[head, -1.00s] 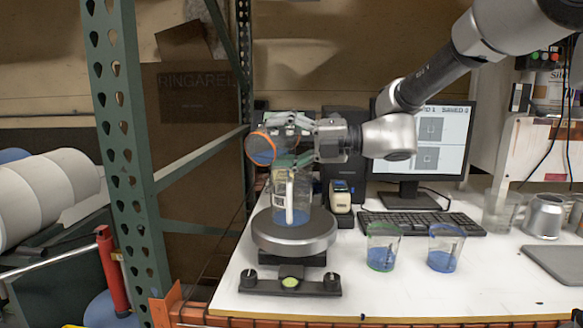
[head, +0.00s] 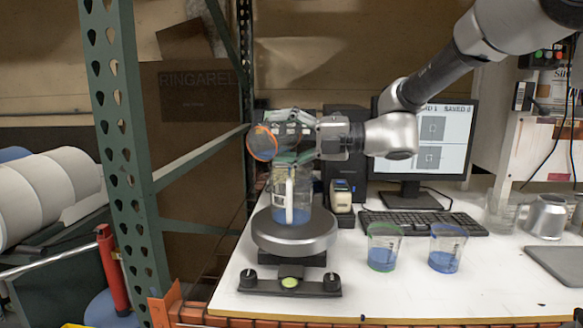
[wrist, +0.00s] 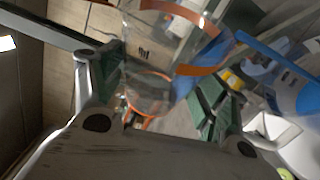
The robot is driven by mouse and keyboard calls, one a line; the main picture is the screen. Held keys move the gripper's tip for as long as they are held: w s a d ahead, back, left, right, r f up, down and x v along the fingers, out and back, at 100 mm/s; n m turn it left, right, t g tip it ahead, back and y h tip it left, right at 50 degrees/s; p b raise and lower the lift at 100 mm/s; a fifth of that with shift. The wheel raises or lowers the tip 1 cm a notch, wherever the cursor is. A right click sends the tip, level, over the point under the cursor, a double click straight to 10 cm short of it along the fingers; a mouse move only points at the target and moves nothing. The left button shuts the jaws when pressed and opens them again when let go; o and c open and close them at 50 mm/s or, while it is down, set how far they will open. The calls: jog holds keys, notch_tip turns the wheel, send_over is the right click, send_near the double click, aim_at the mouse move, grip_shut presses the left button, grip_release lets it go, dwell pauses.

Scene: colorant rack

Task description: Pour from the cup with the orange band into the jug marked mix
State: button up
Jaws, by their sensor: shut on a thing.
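The clear cup with the orange band (head: 262,143) is tipped over on its side above the jug, its mouth towards the left, in the head view. My gripper (head: 290,138) is shut on it. In the wrist view the cup (wrist: 150,85) lies between my fingers, with blue liquid near its orange rim. The clear jug (head: 291,197) stands upright on a round dark turntable-like stand (head: 294,243), below the cup, with blue liquid in its bottom. A white handle or strip shows on its front; I cannot read any mark. Whether liquid is flowing is not clear.
A cup with a green band (head: 383,247) and a cup with a blue band (head: 446,248), both holding blue liquid, stand on the white table (head: 400,291). A keyboard (head: 425,222), monitor (head: 437,140) and metal pitcher (head: 544,217) are farther right. A green rack post (head: 131,170) rises at left.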

jog(key=shift+w+d+r+m+y, duration=0.1)
jog(key=shift+w+r+m+y, duration=0.25)
jog(key=shift+m, duration=0.35)
dwell(1.1)
